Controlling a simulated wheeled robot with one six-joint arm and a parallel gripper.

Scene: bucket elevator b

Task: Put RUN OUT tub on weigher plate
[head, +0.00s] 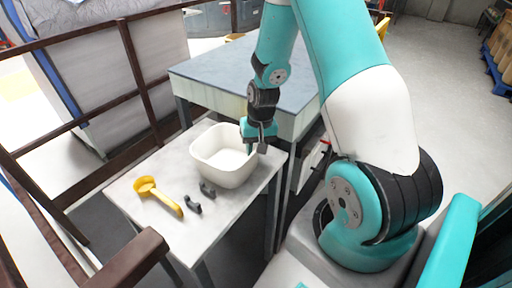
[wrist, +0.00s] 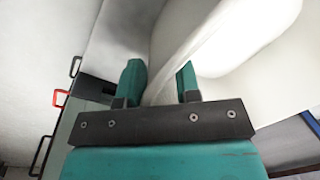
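A white, open, rounded tub (head: 213,170) stands upright on a small light-grey table. It looks empty, and no RUN OUT label shows on it. My gripper (head: 256,148) points down at the tub's right rim. In the wrist view, the two teal fingers of my gripper (wrist: 162,85) stand apart, with the wall of the white tub (wrist: 185,45) passing between them. A gap shows between the fingers and the wall, so it does not look clamped. I cannot make out for certain which surface is the weigher plate.
The small table (head: 125,207) also holds a yellow scoop (head: 158,194) and two dark handle-like pieces (head: 200,197) in front of the tub. A larger table with a blue-grey top (head: 225,72) stands behind. Brown railings (head: 133,70) run along the left.

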